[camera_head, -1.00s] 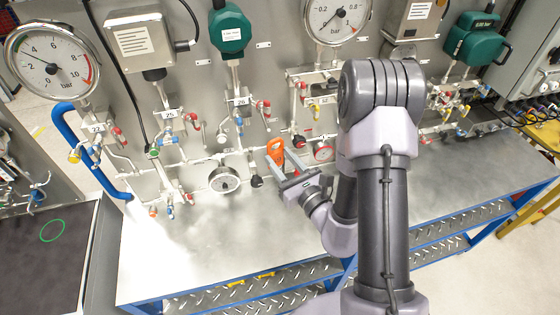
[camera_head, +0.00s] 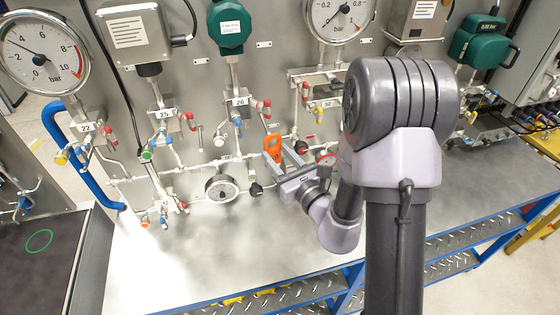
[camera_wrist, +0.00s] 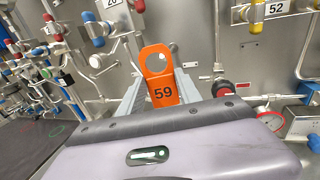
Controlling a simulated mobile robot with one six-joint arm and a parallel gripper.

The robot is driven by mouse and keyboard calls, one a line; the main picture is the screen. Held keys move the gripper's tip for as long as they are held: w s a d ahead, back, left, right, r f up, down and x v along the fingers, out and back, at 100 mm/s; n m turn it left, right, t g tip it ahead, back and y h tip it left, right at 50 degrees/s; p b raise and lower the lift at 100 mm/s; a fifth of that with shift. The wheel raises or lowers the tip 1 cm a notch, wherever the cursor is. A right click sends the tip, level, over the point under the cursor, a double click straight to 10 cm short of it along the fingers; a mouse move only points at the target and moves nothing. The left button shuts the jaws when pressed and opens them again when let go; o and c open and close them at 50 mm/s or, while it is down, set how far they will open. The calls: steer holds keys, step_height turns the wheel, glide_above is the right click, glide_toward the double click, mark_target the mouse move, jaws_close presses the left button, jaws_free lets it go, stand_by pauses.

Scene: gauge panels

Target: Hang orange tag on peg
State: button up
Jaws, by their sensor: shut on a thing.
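The orange tag (camera_head: 272,143) is upright in my gripper (camera_head: 282,157), in front of the pipework right of the dial gauge. In the wrist view the tag (camera_wrist: 161,91) shows the number 59 and a large round hole near its top. My gripper (camera_wrist: 160,88) is shut on the tag's lower part, one finger on each side. A short metal stub with a round end (camera_head: 219,140) stands out from the panel below label 26, left of the tag. It may be the peg; I cannot tell for sure. The tag is apart from it.
Valves and pipes with red, blue and yellow caps crowd the panel. The metal bench top (camera_head: 200,255) is clear. A dark mat (camera_head: 40,275) lies at the left.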

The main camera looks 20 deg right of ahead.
mark_target(277, 147)
steer(key=shift+w+f+p, duration=0.1)
steer(key=shift+w+p, duration=1.25)
steer(key=shift+w, duration=1.9)
steer(key=shift+w+f+b, duration=0.5)
steer(key=shift+w+f, duration=0.15)
steer(key=shift+f, duration=0.05)
steer(key=o, duration=1.4)
